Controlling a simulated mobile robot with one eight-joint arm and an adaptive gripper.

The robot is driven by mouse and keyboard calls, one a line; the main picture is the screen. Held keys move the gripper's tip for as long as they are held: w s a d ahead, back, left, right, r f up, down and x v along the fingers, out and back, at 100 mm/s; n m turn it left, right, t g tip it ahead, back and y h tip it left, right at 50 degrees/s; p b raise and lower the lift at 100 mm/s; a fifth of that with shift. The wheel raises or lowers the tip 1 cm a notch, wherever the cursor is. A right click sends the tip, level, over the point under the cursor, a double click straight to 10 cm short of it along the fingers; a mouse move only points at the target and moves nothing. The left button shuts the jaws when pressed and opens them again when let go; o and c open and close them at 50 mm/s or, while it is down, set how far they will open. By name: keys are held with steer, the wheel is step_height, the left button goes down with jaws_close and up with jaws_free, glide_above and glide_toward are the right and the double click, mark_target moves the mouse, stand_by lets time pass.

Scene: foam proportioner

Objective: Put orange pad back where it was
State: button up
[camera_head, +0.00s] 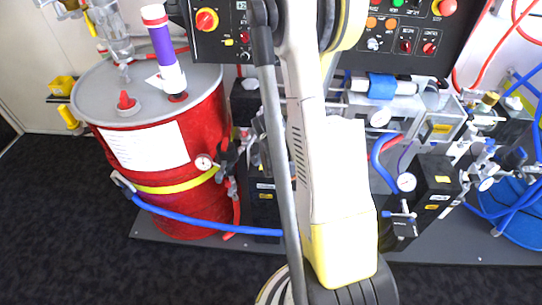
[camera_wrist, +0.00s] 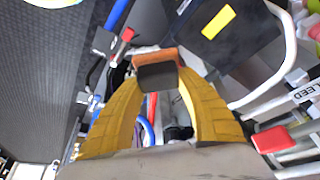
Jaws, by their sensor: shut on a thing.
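In the wrist view, the orange pad (camera_wrist: 154,55) sits between the tips of my gripper (camera_wrist: 156,76). Its upper edge is orange, and the face towards the camera is dark grey. The yellow fingers close in on it from both sides, and my gripper is shut on it. The pad is held in front of hoses and dark equipment; I cannot tell whether it touches anything there. In the head view my arm blocks the middle, and I cannot make out my gripper or the pad.
A red drum (camera_head: 164,185) with a grey lid stands at left. A black control panel (camera_head: 415,35) is at the back. Pipes, gauges and black boxes (camera_head: 436,182) crowd the right. A blue hose (camera_head: 195,221) runs low across the front. Dark carpet (camera_head: 60,230) is clear at left.

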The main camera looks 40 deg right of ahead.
steer(key=w, duration=0.3)
steer(key=w+f+b, duration=0.1)
steer(key=w, duration=0.2)
steer(key=w+f+b, duration=0.1)
steer(key=w, duration=0.2)
steer(key=shift+w+d+f, duration=0.1)
steer(key=shift+w+d, duration=0.15)
steer(key=shift+d, duration=0.1)
steer(key=shift+f+b, duration=0.55)
steer(key=shift+f, duration=0.35)
steer(key=f, duration=0.1)
steer(key=f+b, duration=0.2)
steer(key=shift+w+f, duration=0.2)
steer(key=shift+w, duration=0.1)
steer(key=shift+r, duration=0.2)
steer(key=shift+f, duration=0.15)
steer(key=o, duration=1.1)
steer(key=shift+c, duration=0.2)
